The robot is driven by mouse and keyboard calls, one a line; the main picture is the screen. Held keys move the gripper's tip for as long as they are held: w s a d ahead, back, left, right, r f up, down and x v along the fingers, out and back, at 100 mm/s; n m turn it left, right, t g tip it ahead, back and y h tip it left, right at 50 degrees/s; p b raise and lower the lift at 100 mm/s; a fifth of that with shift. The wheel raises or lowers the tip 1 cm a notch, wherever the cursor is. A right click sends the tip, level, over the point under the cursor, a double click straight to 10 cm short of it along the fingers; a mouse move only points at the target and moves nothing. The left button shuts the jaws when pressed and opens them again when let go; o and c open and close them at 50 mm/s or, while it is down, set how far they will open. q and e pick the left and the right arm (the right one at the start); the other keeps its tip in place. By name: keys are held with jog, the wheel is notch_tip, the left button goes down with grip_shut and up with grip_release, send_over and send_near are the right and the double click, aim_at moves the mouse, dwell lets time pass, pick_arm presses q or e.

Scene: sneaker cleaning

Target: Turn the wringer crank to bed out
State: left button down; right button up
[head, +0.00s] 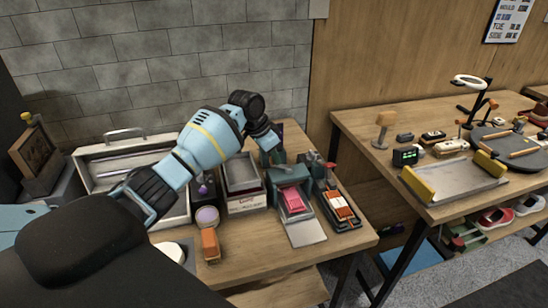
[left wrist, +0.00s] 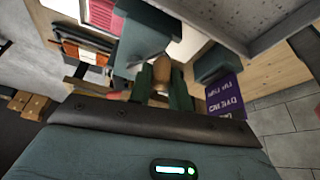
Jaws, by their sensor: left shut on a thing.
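The wringer (head: 275,173) is a teal-grey device on the left workbench, with a pink cloth (head: 292,199) on its bed and a pale plate sloping toward the front. My left gripper (head: 274,153) reaches down from above at the wringer's back. In the left wrist view, its dark green fingers are shut around a wooden crank knob (left wrist: 161,70). The pink cloth also shows at the top of that view (left wrist: 98,14). The crank arm itself is mostly hidden by the gripper. My right gripper is not in view.
A grey tray (head: 243,203) stands left of the wringer, and a dark tray with an orange-and-white item (head: 340,206) stands right. A purple box (left wrist: 226,101) is close beside the fingers.

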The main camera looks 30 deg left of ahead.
pick_arm(q)
jog(key=shift+w+d+m+g+h+b, duration=0.15)
jog(key=shift+w+m+g+h+b, duration=0.55)
jog(key=shift+m+b, duration=0.9)
jog(key=shift+w+d+m+g+h+b, duration=0.15)
jog(key=shift+w+m+g+b, duration=0.6)
jog(key=shift+m, duration=1.6)
jog(key=shift+w+d+m+g+h+b, duration=0.15)
jog(key=shift+w+m+g+h+b, duration=0.25)
jog(key=shift+w+m+b, duration=0.95)
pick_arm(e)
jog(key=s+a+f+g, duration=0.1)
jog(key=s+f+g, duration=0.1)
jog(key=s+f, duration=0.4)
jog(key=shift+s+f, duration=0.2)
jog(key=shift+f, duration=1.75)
pick_arm(q)
jog(key=shift+s+m, duration=0.4)
jog(key=shift+m, duration=0.2)
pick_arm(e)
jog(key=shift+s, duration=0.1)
pick_arm(q)
jog(key=c, duration=1.3)
grip_release()
jog(key=shift+r, duration=0.1)
